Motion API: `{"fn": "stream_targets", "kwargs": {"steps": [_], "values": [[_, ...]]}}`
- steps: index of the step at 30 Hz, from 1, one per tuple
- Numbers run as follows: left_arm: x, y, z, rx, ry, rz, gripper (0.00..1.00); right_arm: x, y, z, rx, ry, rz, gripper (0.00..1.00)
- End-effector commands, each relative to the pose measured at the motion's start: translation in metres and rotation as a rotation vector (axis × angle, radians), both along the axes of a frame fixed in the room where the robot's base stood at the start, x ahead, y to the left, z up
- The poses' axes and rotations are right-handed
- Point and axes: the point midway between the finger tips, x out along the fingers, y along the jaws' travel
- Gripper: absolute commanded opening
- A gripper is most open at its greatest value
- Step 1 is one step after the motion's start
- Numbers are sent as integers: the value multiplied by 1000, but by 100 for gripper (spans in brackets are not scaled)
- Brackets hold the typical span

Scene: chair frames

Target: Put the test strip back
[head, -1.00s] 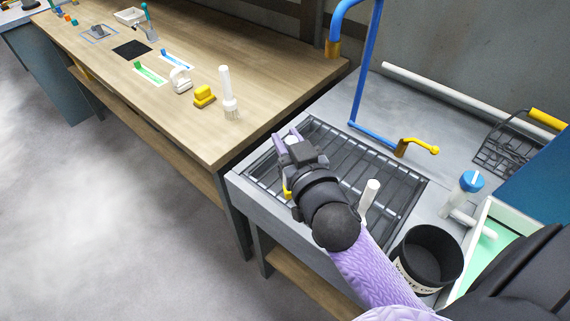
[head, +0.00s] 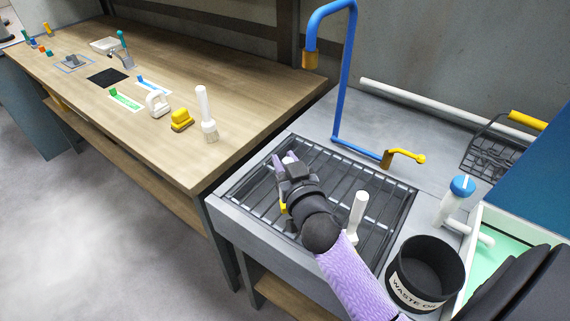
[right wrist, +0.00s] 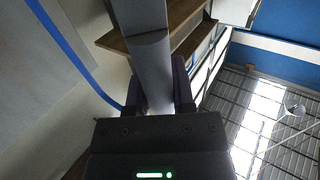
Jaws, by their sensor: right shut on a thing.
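My right gripper (head: 284,160) is above the left back part of the dark wire rack of the sink unit, with its purple fingers pointing away from me. It is shut on a pale grey, rod-like thing, which runs up between the fingers in the right wrist view (right wrist: 150,65). In the head view only a small white part of it shows between the fingers. I cannot tell whether it is the test strip. On the wooden bench lie a green strip (head: 122,98) and a blue strip (head: 148,82), each on a white card. My left gripper is not in view.
The wire rack (head: 385,198) has a white upright handle (head: 357,213) by my arm. A black waste pot (head: 427,274), a blue-capped container (head: 461,188) and a green-lined tray stand right. A blue tap (head: 345,80) rises behind. A white brush (head: 204,110) and yellow block (head: 181,121) are on the bench.

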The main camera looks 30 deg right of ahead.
Motion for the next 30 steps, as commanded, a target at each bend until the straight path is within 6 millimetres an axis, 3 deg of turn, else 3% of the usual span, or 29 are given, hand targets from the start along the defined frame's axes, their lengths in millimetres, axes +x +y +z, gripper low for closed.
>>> {"fn": "stream_targets", "kwargs": {"steps": [3, 4, 9, 19, 30], "values": [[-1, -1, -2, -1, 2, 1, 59, 0, 0, -3, 0, 0, 0, 0], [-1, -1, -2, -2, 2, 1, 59, 0, 0, -3, 0, 0, 0, 35], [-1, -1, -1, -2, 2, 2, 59, 0, 0, -2, 0, 0, 0, 66], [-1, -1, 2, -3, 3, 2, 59, -4, 1, 1, 1, 1, 1, 66], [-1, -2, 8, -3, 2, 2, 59, -91, 19, 0, 3, 4, -3, 66]]}}
